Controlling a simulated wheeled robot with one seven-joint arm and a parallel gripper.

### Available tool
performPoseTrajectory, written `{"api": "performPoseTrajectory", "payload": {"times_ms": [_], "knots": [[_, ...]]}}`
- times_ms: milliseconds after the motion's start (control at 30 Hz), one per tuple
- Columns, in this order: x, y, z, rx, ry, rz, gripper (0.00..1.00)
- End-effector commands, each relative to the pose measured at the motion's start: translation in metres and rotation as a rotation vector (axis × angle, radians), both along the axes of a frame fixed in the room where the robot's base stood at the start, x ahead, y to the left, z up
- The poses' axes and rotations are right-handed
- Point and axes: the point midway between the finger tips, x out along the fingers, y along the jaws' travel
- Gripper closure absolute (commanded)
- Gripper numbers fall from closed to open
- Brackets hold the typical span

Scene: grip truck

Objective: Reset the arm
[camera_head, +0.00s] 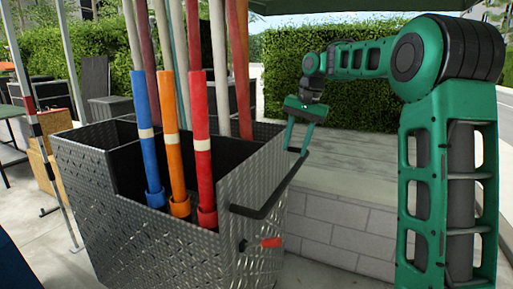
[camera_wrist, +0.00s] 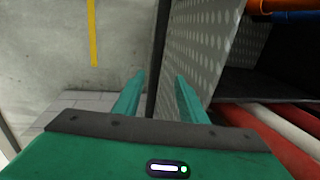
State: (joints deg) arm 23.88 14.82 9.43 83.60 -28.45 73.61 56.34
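My green arm reaches in from the right in the head view. My gripper (camera_head: 296,150) hangs pointing down near the far end of the black handle (camera_head: 270,198) on the side of the metal cart (camera_head: 140,200). In the wrist view, my gripper (camera_wrist: 160,75) has its two green fingers apart. The dark handle bar (camera_wrist: 160,40) shows between or just beyond them. I cannot tell whether either finger touches it. Nothing is seen clamped in the fingers.
The cart holds a blue tube (camera_head: 147,130), an orange tube (camera_head: 172,130), a red tube (camera_head: 201,130) and several taller poles (camera_head: 220,60). A low block wall (camera_head: 345,225) stands right of the cart. Hedges (camera_head: 350,110) stand behind.

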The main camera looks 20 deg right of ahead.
Motion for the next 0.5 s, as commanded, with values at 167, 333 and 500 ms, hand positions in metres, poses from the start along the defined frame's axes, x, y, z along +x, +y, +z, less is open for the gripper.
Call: {"api": "performPoseTrajectory", "payload": {"times_ms": [167,333,500], "knots": [[-0.007,0.0,-0.001,-0.006,0.002,0.004,0.62],[-0.053,-0.004,-0.008,-0.039,0.014,0.021,0.62],[-0.127,-0.015,-0.026,-0.083,0.033,0.046,0.62]]}}
